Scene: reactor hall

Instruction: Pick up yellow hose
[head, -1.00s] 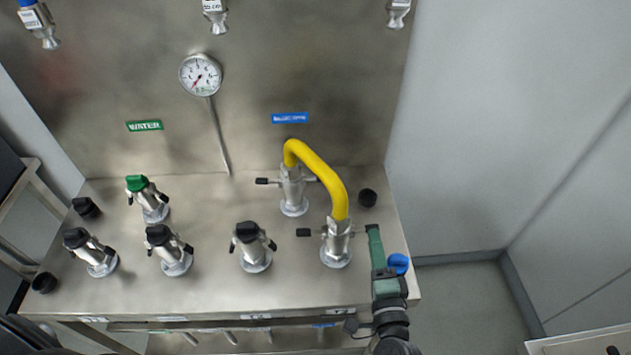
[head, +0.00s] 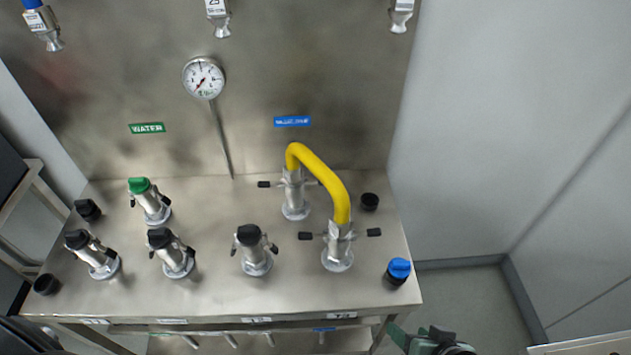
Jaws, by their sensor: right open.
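The yellow hose (head: 322,178) is a short bent tube in the head view, right of centre. It arches between two metal couplings, the rear coupling (head: 294,195) and the front coupling (head: 338,245), and both of its ends sit in them. My right gripper (head: 397,337) shows at the bottom edge, below and right of the table's front edge, apart from the hose. It is open, and only part of it is in the picture. My left gripper is not in view.
Several black-capped fittings (head: 248,236) and one green-capped fitting (head: 139,186) stand on the steel table (head: 210,290). A blue cap (head: 399,268) sits at its right front corner. A gauge (head: 203,78) and hanging nozzles are at the back. Floor right of the table is clear.

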